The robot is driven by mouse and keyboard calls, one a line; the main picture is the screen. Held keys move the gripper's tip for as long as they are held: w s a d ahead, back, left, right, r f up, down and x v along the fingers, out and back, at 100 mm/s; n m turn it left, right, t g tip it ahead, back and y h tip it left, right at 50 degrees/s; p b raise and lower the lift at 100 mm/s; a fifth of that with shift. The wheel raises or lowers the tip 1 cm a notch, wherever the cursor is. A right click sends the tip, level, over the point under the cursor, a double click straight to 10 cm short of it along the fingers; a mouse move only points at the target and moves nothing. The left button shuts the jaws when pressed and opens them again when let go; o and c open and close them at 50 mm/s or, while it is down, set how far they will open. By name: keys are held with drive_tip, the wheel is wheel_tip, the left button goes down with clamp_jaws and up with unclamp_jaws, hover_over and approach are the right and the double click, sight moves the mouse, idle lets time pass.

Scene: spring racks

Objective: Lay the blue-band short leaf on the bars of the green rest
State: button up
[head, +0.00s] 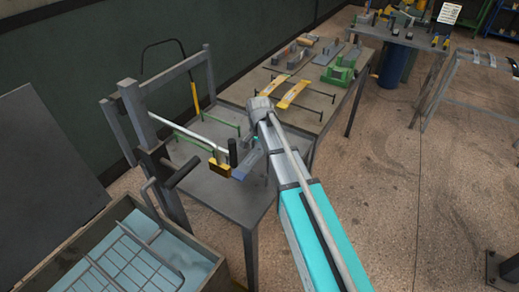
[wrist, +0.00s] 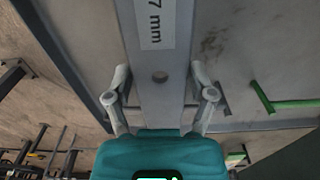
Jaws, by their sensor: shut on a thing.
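My gripper (wrist: 160,88) is shut on a flat grey leaf (wrist: 160,60), with one finger at each long edge. The leaf has a round hole and a white label ending in "7 mm". No blue band shows on it in the wrist view. In the head view my gripper (head: 255,147) is over the near table, partly hidden by my arm, and a blue-grey piece (head: 247,166) shows just below it. The green rest (head: 217,121) has thin green bars and stands on the near table, behind and left of my gripper. A green bar (wrist: 292,104) shows at the right in the wrist view.
A grey frame (head: 132,105) with a white rod stands at the near table's left. A yellow block (head: 219,168) and a black upright handle (head: 233,151) are close to my gripper. Yellow leaves (head: 293,94) lie on the far table. A bin (head: 150,250) is front left.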

sight(259, 150)
drive_tip(key=shift+f+b, duration=0.3)
drive_tip(key=shift+f, duration=0.1)
drive_tip(key=o, duration=1.3)
drive_tip(key=shift+c, duration=0.2)
drive_tip(key=shift+r, duration=0.2)
wheel_tip(259, 150, up, 13)
drive_tip(key=p, duration=1.3)
drive_tip(key=shift+f, duration=0.15)
drive_tip(key=s+d+n, duration=0.6)
drive_tip(key=s+d, duration=0.8)
drive_tip(key=s, duration=0.4)
drive_tip(key=shift+s+d+n, duration=0.4)
